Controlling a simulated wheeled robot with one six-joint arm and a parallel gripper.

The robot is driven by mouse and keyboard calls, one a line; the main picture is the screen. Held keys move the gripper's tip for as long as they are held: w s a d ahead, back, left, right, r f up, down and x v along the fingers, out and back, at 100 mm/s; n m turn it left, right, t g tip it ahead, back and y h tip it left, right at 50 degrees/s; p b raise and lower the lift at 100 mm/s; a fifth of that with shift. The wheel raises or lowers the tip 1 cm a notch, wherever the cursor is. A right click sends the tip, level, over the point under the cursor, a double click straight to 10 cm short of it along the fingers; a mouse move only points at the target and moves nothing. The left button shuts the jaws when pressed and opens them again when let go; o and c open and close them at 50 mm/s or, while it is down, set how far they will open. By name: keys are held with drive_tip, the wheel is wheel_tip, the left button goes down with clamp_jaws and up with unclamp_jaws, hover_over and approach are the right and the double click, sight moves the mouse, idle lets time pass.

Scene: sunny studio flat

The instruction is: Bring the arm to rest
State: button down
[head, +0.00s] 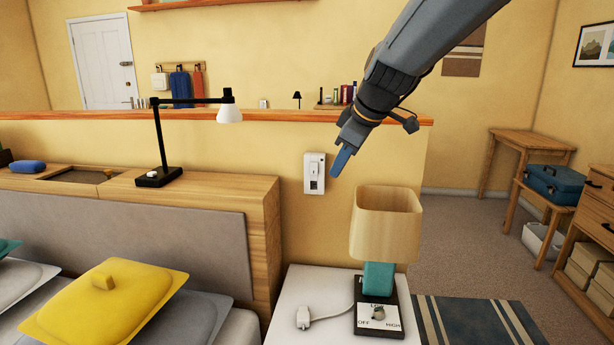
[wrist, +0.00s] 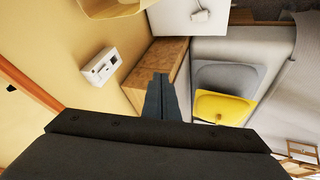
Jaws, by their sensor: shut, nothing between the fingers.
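My gripper (head: 341,161) is shut and empty. It hangs in the air from the upper right of the head view, in front of the yellow wall, just right of the white wall switch plate (head: 314,173) in the picture. I cannot tell how far the fingertips are from the wall. In the wrist view my closed fingers (wrist: 160,80) point toward the wooden headboard's end. The switch plate also shows in the wrist view (wrist: 100,66), left of the fingers and apart from them.
A lamp with a beige shade (head: 386,224) stands on the white bedside table (head: 286,318), below my gripper. A white plug (head: 304,317) lies there. A black desk lamp (head: 158,140) stands on the wooden headboard (head: 229,190). A yellow cushion (head: 100,303) lies on the bed. Open floor (head: 450,235) is at right.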

drive_tip(key=s+d+f+m+g+h, duration=0.1)
drive_tip(key=s+d+f+m, duration=0.3)
drive_tip(key=s+f, duration=0.3)
drive_tip(key=s+d+f+m+g+h, duration=0.1)
drive_tip(key=s+d+f+m, duration=0.3)
drive_tip(key=s+f, duration=0.4)
drive_tip(key=s+d+f+m+g+h, duration=0.1)
drive_tip(key=s+d+f+m+g, duration=0.2)
drive_tip(key=s+f, duration=0.5)
drive_tip(key=s+d+m, duration=0.1)
drive_tip(key=s+m, duration=0.1)
drive_tip(key=s, duration=0.3)
